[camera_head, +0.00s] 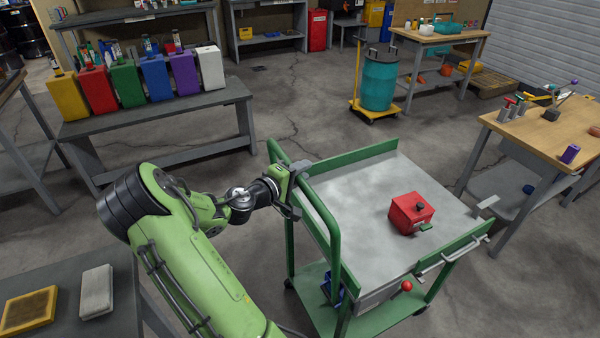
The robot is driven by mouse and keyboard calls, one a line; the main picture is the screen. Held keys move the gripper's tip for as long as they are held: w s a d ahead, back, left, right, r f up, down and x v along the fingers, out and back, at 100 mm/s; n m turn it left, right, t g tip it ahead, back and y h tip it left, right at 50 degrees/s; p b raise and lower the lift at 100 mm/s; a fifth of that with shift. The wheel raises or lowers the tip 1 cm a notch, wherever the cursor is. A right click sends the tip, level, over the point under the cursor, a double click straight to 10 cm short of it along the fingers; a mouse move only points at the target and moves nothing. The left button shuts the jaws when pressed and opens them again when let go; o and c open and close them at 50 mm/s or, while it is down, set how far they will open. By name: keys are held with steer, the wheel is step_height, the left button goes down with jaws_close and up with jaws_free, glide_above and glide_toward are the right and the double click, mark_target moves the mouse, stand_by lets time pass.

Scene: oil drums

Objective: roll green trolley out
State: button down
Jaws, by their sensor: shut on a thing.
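The green trolley (350,205) stands in the middle right, with a grey top, green side rails and a lower green shelf (370,320). Its green tube handle (318,205) is on the left side. My gripper (292,178) is at the upper part of this handle and is shut on it; the fingertips are partly hidden.
A wooden-topped bench (550,135) with tools is close on the right. A teal drum (379,80) stands on a yellow dolly behind the trolley. A grey bench (160,120) with coloured cans is at the left. Open cracked floor (300,95) lies behind the trolley.

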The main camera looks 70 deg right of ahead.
steer(key=shift+f, duration=0.1)
steer(key=c, duration=0.9)
jaws_free()
steer(key=p+v, duration=0.2)
steer(key=v, duration=1.3)
steer(key=shift+w+a, duration=0.1)
steer(key=shift+a, duration=0.25)
